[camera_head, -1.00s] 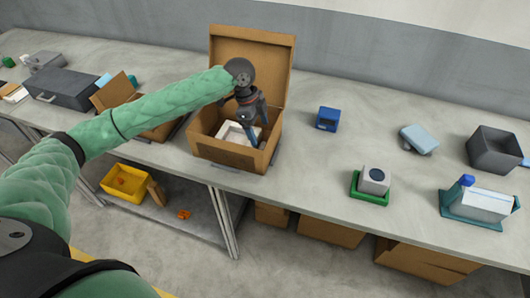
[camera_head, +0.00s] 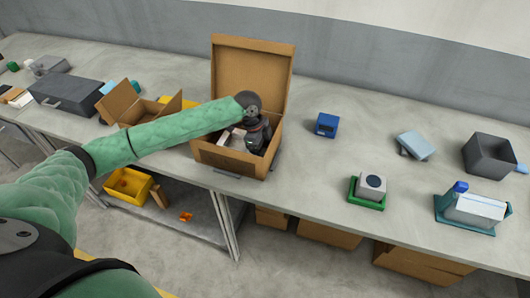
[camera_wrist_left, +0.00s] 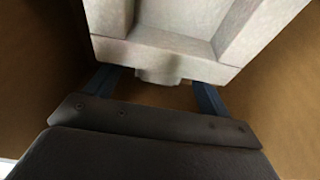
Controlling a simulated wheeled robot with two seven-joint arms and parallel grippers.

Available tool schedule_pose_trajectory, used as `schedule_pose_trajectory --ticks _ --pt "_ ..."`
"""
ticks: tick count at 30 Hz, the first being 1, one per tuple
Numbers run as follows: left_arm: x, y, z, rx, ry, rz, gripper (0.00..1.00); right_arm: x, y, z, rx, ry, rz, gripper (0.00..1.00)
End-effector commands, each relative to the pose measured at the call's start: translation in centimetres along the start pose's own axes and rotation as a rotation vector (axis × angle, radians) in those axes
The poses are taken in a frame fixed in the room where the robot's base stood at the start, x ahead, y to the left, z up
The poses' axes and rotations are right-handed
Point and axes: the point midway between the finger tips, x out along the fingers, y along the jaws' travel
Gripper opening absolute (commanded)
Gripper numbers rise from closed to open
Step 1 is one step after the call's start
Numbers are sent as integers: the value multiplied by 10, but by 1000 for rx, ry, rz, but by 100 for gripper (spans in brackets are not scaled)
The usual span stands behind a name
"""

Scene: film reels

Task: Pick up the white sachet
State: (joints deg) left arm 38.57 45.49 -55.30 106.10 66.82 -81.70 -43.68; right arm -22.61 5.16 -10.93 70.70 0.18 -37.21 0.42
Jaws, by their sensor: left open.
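An open cardboard box (camera_head: 228,162) stands on the workbench with its lid up. My left gripper (camera_wrist_left: 155,90) is down inside it, with its two blue fingers apart in the left wrist view. In the head view its fingers are hidden. A white moulded insert (camera_wrist_left: 165,48) with a recess fills the top of the wrist view, just beyond the fingers; part of it shows in the head view (camera_head: 231,138). A small pale lump juts below its near edge, between the fingertips. I cannot make out the white sachet for certain. My right gripper is out of view.
Brown box walls (camera_wrist_left: 35,60) stand close on both sides of the gripper. A second open carton (camera_head: 145,111) is to the left, beside a dark case (camera_head: 65,91). A blue box (camera_head: 327,124) stands right, with clear bench around it.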

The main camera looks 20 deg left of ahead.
Motion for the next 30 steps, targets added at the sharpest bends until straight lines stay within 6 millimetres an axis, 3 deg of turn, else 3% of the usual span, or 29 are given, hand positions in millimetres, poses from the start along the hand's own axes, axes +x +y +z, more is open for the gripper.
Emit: schedule_pose_trajectory --ticks 9,16,28,30 --pt "3 0 0 0 0 0 80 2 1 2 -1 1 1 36" --pt "3 0 0 0 0 0 35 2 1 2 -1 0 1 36" --pt "-3 0 -2 0 1 -1 34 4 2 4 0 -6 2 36" --pt "-9 0 -3 0 1 -1 34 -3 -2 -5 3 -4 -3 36"
